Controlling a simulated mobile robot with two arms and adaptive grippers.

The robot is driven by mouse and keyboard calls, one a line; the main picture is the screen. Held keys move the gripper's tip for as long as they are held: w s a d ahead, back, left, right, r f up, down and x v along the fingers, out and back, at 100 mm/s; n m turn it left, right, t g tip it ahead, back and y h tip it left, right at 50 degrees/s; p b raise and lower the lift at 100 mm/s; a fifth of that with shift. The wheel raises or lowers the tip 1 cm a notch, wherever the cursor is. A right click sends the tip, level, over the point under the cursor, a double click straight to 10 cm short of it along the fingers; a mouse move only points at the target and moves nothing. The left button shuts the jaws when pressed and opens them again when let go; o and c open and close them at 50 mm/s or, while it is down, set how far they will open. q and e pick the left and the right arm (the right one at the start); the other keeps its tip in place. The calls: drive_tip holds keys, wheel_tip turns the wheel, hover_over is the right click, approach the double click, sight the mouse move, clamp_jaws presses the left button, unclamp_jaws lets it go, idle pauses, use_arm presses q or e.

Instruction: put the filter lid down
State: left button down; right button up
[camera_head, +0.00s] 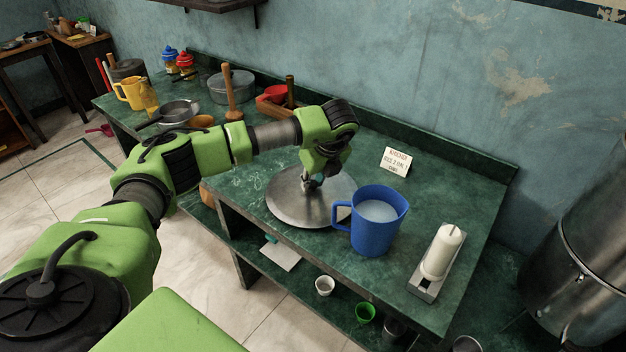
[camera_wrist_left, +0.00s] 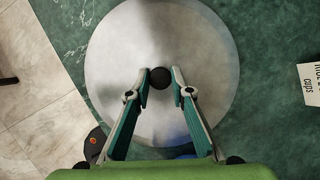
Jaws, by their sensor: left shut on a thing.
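The filter lid (camera_head: 285,203) is a round, flat, silvery metal disc over the green counter, left of the blue mug. In the left wrist view the lid (camera_wrist_left: 115,60) fills the middle, with a round black knob (camera_wrist_left: 160,78) at its centre. My left gripper (camera_head: 312,183) points down over the lid. In the left wrist view its two fingertips (camera_wrist_left: 161,79) are closed on the knob from both sides. I cannot tell for sure whether the lid touches the counter or is slightly above it. My right gripper is not in view.
A blue mug (camera_head: 375,222) of pale liquid stands close to the lid's right side. A small sign (camera_head: 396,161) and a white cylinder in a metal holder (camera_head: 441,252) are farther right. Pans, a pot (camera_head: 231,87) and jars crowd the left counter. The counter's front edge is near the lid.

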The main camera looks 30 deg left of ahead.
use_arm(q)
drive_tip(key=shift+f, duration=0.2)
drive_tip(key=c, duration=1.8)
unclamp_jaws()
drive_tip(key=shift+r, duration=0.1)
drive_tip(key=b+v, duration=0.2)
drive_tip(key=v, duration=0.9)
drive_tip(key=shift+s+d+r, duration=0.1)
drive_tip(key=shift+d+r, duration=0.1)
drive_tip(key=shift+r, duration=0.15)
drive_tip(key=shift+f, duration=0.1)
